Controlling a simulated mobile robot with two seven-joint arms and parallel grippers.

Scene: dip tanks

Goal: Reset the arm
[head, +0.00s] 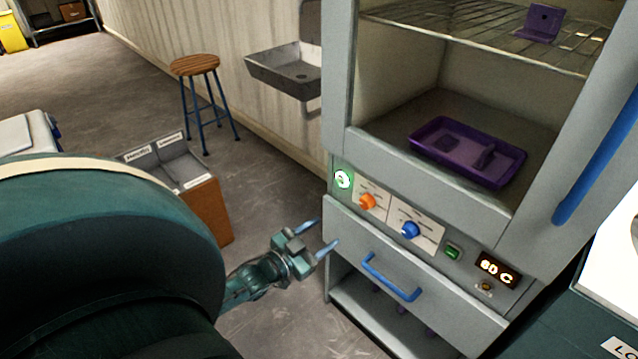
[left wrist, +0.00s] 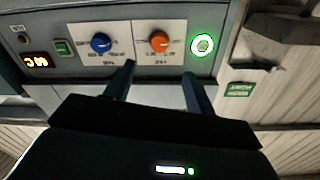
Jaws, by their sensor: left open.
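My left gripper (head: 328,238) is open and empty in the head view, in front of the grey cabinet's (head: 342,225) lower left side, below the control panel. In the left wrist view its two fingers (left wrist: 158,82) point toward the panel, with an orange knob (left wrist: 159,42) and a blue knob (left wrist: 101,43) beyond them. A round green-lit button (left wrist: 202,44) is right of the knobs there. I cannot tell whether the fingertips touch the cabinet front. My right gripper is in neither view.
The cabinet stands open, with a purple tray (head: 430,150) inside and a purple piece (head: 541,22) on the wire rack above. A blue drawer handle (head: 390,278) sticks out near the gripper. A divided bin (head: 205,195), a stool (head: 195,66) and a wall sink (head: 285,70) stand left.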

